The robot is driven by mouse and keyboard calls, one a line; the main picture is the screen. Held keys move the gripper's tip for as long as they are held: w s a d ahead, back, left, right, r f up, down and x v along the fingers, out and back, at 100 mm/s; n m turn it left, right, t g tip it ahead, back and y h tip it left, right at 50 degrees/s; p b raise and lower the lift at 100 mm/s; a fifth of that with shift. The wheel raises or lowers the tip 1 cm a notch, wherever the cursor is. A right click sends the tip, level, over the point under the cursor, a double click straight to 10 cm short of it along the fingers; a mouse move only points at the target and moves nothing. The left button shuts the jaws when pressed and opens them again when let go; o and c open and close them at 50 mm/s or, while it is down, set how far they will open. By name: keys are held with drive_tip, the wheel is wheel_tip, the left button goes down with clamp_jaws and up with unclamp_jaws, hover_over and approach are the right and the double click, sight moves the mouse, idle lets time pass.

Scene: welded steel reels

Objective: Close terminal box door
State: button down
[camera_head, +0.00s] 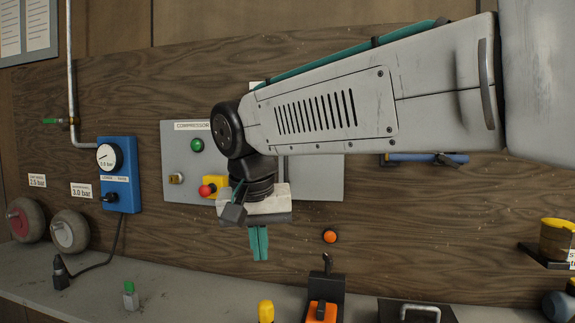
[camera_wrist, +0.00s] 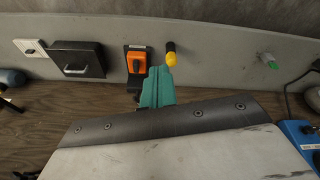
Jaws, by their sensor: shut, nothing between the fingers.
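My gripper (camera_head: 259,243) has two teal fingers pressed together, pointing down, with nothing between them. It hangs in front of the wooden panel, above the grey bench. It also shows in the wrist view (camera_wrist: 157,88). A black box-like part with a pale bar handle (camera_head: 415,308) is at the bottom right of the head view, cut off by the frame edge. It shows in the wrist view (camera_wrist: 78,60) at upper left, apart from my fingers. It may be the terminal box with its door; no label confirms this, and I cannot tell how far the door is open.
An orange switch (camera_head: 322,311) on a black mount and a yellow-capped part (camera_head: 266,311) are below my gripper. A green-capped part (camera_head: 129,295) is on the bench further left. A blue gauge unit (camera_head: 118,175) and a grey compressor panel (camera_head: 178,155) are on the wooden wall.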

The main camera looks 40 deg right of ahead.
drive_tip(key=w+d+r+m+h, duration=0.2)
drive_tip(key=w+d+r+m, duration=0.5)
drive_tip(key=w+r, duration=0.2)
drive_tip(key=m+h, duration=0.3)
drive_tip(key=m, duration=0.7)
approach(285, 169)
drive_tip(key=s+a+r, duration=0.2)
drive_tip(key=s+a, duration=0.2)
drive_tip(key=a, duration=0.1)
drive_tip(key=w+d+f, duration=0.4)
drive_tip(key=d+f, duration=0.4)
drive_tip(key=shift+d+g, duration=0.35)
drive_tip(key=shift+g, duration=0.05)
drive_tip(key=shift+w+f, duration=0.1)
drive_tip(key=shift+w, duration=0.05)
drive_tip(key=shift+w+d+m+g, duration=0.3)
drive_tip(key=shift+w+d+m, duration=0.25)
drive_tip(key=shift+w, duration=0.2)
drive_tip(key=shift+s+a, duration=0.1)
